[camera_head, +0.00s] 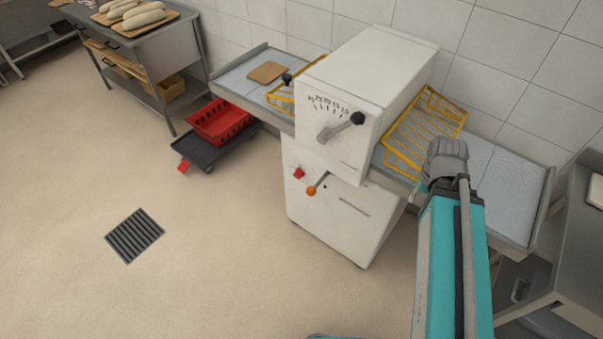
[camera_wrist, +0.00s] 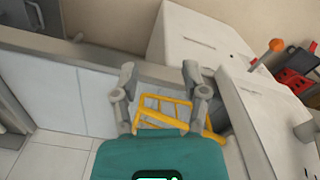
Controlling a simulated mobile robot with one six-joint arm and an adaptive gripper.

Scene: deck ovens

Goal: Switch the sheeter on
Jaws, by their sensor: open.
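The sheeter is a white machine (camera_head: 315,205) in the middle of the head view. Its upper front has a number scale and a pointer lever with a black knob (camera_head: 357,118). Lower on the front are a small red control (camera_head: 299,173) and a short lever with an orange ball (camera_head: 311,191), which also shows in the wrist view (camera_wrist: 277,45). A yellow wire guard (camera_head: 424,130) stands over each belt beside the body. My gripper (camera_wrist: 159,78) is open and empty over the right belt, near the guard, apart from the controls. In the head view my arm hides its fingers.
A red crate (camera_head: 221,120) sits on a dark dolly (camera_head: 208,150) left of the sheeter. A bench with dough loaves (camera_head: 145,17) stands at upper left. A metal table (camera_head: 575,255) is at right. The floor in front of the sheeter is clear, with a drain grate (camera_head: 134,236).

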